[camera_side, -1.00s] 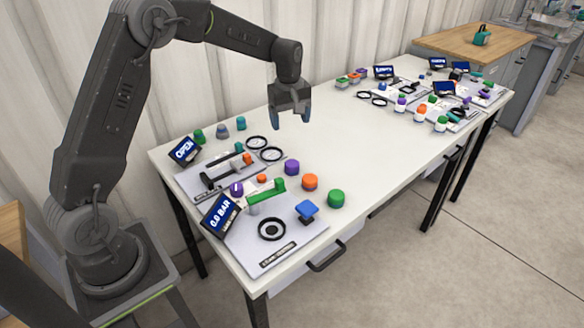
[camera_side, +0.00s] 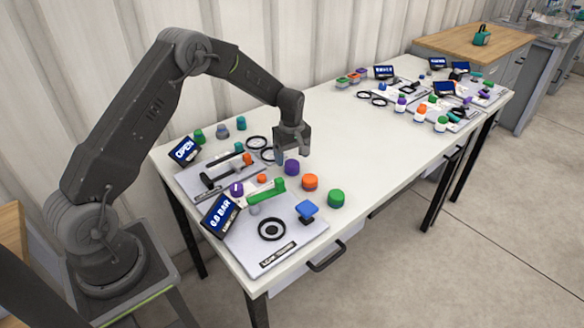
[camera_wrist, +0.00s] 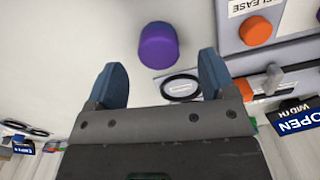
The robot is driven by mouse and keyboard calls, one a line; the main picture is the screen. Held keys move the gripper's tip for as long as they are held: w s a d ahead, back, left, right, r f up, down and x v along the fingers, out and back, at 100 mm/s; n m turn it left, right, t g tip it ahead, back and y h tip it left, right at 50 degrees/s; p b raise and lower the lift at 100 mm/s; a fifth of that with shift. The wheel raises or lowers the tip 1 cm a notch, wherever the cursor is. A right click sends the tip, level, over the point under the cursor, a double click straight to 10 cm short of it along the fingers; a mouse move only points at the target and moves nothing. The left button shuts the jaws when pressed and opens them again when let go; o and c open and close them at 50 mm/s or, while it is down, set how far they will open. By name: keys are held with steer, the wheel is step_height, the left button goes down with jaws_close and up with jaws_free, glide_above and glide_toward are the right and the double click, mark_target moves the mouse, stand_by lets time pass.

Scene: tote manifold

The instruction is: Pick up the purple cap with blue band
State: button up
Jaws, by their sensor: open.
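A purple cap (camera_side: 291,168) stands on the white table beside the near panel, left of an orange cap. In the wrist view the purple cap (camera_wrist: 158,46) lies ahead of the fingertips, roughly centred between them. I cannot make out a blue band on it. My gripper (camera_side: 292,154) is open and empty, pointing down just above and behind the cap in the side view. Its two blue fingers (camera_wrist: 162,70) frame a clear gap in the wrist view.
An orange cap (camera_side: 310,182) and a green cap (camera_side: 336,198) stand close by. The table's middle is clear.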

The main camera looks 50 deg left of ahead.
mark_target(293, 163)
step_height(293, 163, down, 4)
steer(key=shift+r, duration=0.2)
steer(key=shift+w, duration=0.1)
steer(key=c, duration=1)
